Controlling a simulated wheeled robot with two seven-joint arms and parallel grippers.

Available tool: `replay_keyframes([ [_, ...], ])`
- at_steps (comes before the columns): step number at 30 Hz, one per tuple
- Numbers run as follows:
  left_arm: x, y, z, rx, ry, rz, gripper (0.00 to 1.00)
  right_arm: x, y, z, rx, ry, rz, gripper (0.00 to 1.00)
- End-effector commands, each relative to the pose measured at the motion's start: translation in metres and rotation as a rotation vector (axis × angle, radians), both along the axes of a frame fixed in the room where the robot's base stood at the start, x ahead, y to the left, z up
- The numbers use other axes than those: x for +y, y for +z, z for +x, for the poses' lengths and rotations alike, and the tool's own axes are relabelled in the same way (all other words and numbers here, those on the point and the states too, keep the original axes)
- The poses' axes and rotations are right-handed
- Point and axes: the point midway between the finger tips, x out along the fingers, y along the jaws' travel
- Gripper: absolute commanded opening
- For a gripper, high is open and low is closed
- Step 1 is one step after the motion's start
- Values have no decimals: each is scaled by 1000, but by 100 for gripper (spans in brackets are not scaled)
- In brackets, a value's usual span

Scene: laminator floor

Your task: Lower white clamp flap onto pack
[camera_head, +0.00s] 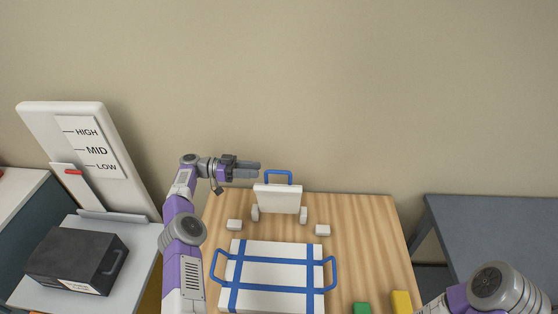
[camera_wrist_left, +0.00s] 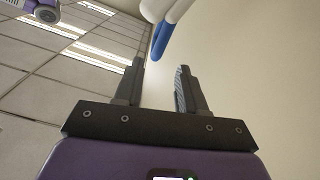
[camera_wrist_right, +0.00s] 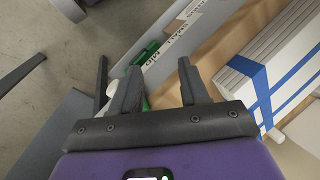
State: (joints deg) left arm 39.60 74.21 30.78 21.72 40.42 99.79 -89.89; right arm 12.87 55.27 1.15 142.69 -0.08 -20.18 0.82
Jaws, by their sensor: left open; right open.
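The white clamp flap (camera_head: 277,199) stands upright behind the pack, with a blue handle (camera_head: 279,173) on its top edge. The pack (camera_head: 260,274) is a flat white stack with blue straps and a blue side handle at each end, lying on the wooden table. My left gripper (camera_head: 257,169) is open and empty, close to the left of the flap's handle. In the left wrist view the blue handle (camera_wrist_left: 161,38) shows just beyond the fingertips. My right gripper (camera_wrist_right: 158,75) is open and empty; the pack's strapped side (camera_wrist_right: 263,92) shows to its right.
Two small white blocks (camera_head: 234,225) (camera_head: 323,230) sit between flap and pack. A green block (camera_head: 361,308) and a yellow block (camera_head: 401,301) lie at the table's front right. At left are a HIGH/MID/LOW panel (camera_head: 97,150) and a black box (camera_head: 75,260). A grey table (camera_head: 500,225) stands at right.

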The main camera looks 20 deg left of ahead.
Motion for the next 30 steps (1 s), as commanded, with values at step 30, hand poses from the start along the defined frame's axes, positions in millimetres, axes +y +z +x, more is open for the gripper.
replay_keyframes([
  [30, -71, 0, 21, 2, 1, 2, 39, 0, 39, 0, 0, 0, 0, 45],
])
